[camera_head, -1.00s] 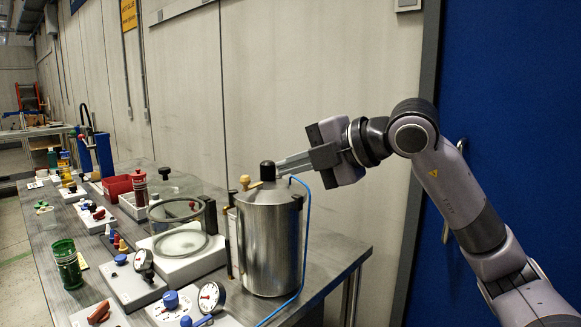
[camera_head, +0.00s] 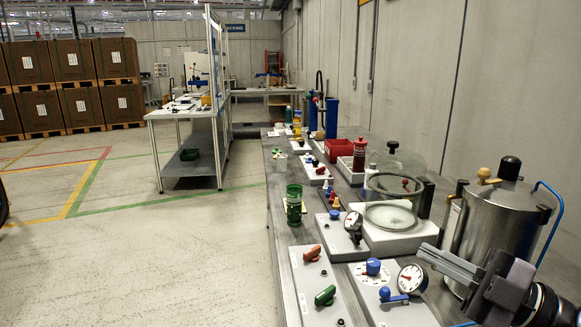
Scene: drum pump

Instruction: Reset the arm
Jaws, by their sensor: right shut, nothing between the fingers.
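My right gripper (camera_head: 424,255) is at the lower right, its fingers shut and empty, pointing left. It is in front of the lower part of the steel drum (camera_head: 499,225) and hides some of it. I cannot tell whether they touch. The drum has a black knob (camera_head: 510,167) on top, a small tan-knobbed valve (camera_head: 483,175) and a blue hose (camera_head: 553,222) on its right. A white gauge dial (camera_head: 411,278) is just left of and below the fingertips. My left gripper is out of view.
The grey bench (camera_head: 287,262) carries plates with red and green handles, a blue knob (camera_head: 373,266), a glass chamber (camera_head: 393,190) on a white base, a green jar (camera_head: 294,204) and a red bin (camera_head: 340,149). Open floor (camera_head: 150,262) lies left of the bench.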

